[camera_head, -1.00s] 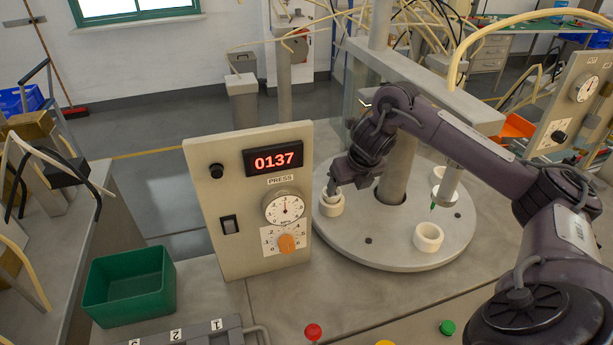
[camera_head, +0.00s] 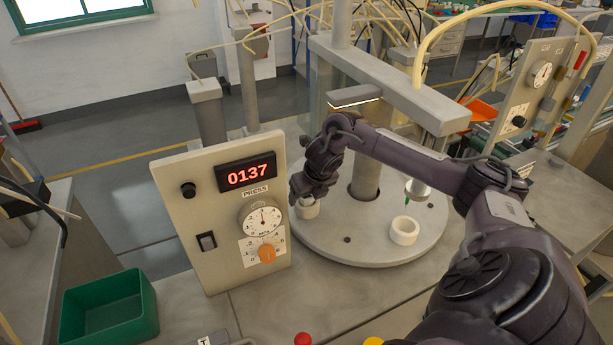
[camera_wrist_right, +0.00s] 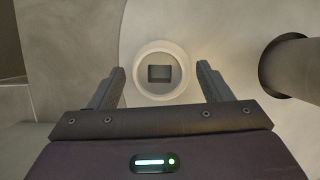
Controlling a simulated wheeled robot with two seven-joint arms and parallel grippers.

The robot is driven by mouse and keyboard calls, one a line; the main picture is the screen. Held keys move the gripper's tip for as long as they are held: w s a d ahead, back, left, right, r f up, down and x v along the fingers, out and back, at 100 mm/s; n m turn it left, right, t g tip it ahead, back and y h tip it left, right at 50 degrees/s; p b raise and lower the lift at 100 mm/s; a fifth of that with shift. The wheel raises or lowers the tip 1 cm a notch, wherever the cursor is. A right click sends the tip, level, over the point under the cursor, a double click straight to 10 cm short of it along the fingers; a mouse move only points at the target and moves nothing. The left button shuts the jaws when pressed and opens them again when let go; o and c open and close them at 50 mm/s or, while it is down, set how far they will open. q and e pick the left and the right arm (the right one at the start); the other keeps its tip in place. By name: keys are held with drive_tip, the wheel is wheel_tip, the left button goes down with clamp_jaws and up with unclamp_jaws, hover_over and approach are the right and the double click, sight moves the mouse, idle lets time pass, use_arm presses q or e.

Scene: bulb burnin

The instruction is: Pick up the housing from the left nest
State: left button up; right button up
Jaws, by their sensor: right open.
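A cream, ring-shaped part that looks like the housing (camera_head: 308,211) sits at the left nest of the round turntable (camera_head: 350,250). In the right wrist view this housing (camera_wrist_right: 142,78) is seen from above, with a dark square in its middle. My right gripper (camera_head: 303,190) is over it and hides part of it in the head view. In the wrist view the right gripper (camera_wrist_right: 160,72) is open, one finger on each side of the ring, with gaps between. How deep the fingertips reach cannot be told. My left gripper is not in view.
The press panel (camera_head: 225,225) stands close to the left of my right gripper. The press column (camera_head: 366,180) rises from the turntable's middle. Another cream ring (camera_head: 404,231) sits at the front of the turntable. A green bin (camera_head: 110,305) is at the lower left.

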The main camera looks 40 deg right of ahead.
drive_tip(key=shift+c, duration=0.3)
drive_tip(key=c, duration=1)
drive_tip(key=shift+o, duration=0.2)
drive_tip(key=shift+r, duration=0.1)
